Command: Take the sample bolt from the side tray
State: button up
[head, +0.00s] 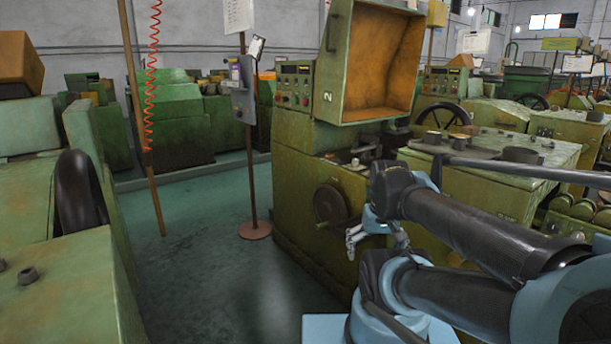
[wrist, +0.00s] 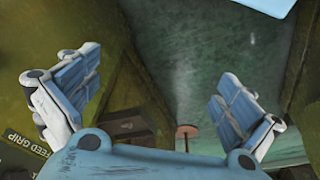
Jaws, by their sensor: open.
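I cannot make out a sample bolt in either view. I cannot identify the side tray with certainty. Small metal parts (head: 356,158) show on the machine's upper ledge, too small to tell apart. My arm hides part of the machine's right side.
A stand with a round base (head: 255,231) is left of the machine; its base shows in the wrist view (wrist: 187,131). A brown pole (head: 142,130) with a red coiled hose stands farther left. Green floor (head: 200,270) is free between the machines. A FEED GRIP label (wrist: 25,145) is nearby.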

jog(key=shift+w+r, duration=0.25)
jog(key=shift+r, duration=0.05)
jog(key=c, duration=0.9)
jog(key=w+r+m, duration=0.1)
jog(key=w+r, duration=0.1)
jog(key=w+r+m, duration=0.1)
jog(key=w, duration=0.2)
jog(key=w+r, duration=0.2)
jog(key=w, duration=0.1)
jog(key=shift+w+d+r+m+g, duration=0.2)
jog(key=shift+d+r+m+g, duration=0.15)
jog(key=shift+m+g, duration=0.05)
jog(key=c, duration=0.4)
jog(key=w+d+m+g, duration=0.1)
jog(key=w+m, duration=0.4)
jog(key=w, duration=1.4)
jog(key=w+f+m+g, duration=0.1)
jog(key=w+f+m, duration=0.3)
jog(key=w, duration=0.7)
jog(key=shift+n, duration=0.5)
jog(key=f, duration=0.8)
jog(key=s+d+f, duration=0.1)
jog(key=f, duration=0.3)
jog(key=shift+s, duration=0.1)
jog(key=shift+s+a+f, duration=0.1)
jog(key=shift+f, duration=1.25)
jog(key=shift+s+a+f, duration=0.1)
jog(key=shift+f, duration=1.25)
